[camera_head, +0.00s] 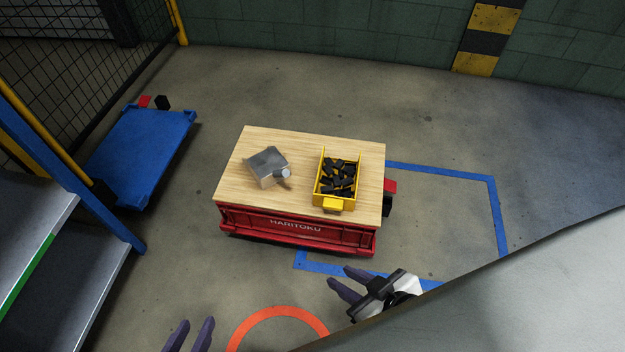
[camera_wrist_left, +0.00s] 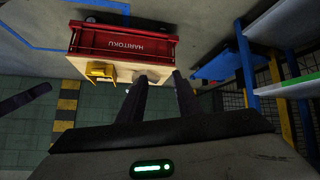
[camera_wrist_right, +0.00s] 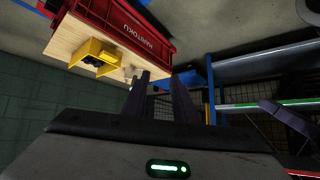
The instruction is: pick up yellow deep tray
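The yellow deep tray (camera_head: 334,203) stands on the right part of a wooden board top (camera_head: 300,144), filled with several black parts (camera_head: 339,177). It also shows in the left wrist view (camera_wrist_left: 101,71) and the right wrist view (camera_wrist_right: 97,58). My left gripper (camera_head: 190,336) is at the bottom edge of the head view, its two dark fingers apart, with nothing between them. My right gripper (camera_head: 347,282) is in front of the red cart, fingers apart and empty. Both grippers are clear of the tray.
A grey metal box-like part (camera_head: 267,168) lies left of the tray on the board. The board tops a red cart (camera_head: 300,231). A blue platform cart (camera_head: 143,152) stands at left, beside grey shelves (camera_head: 40,240). A pale surface (camera_head: 520,290) fills the lower right.

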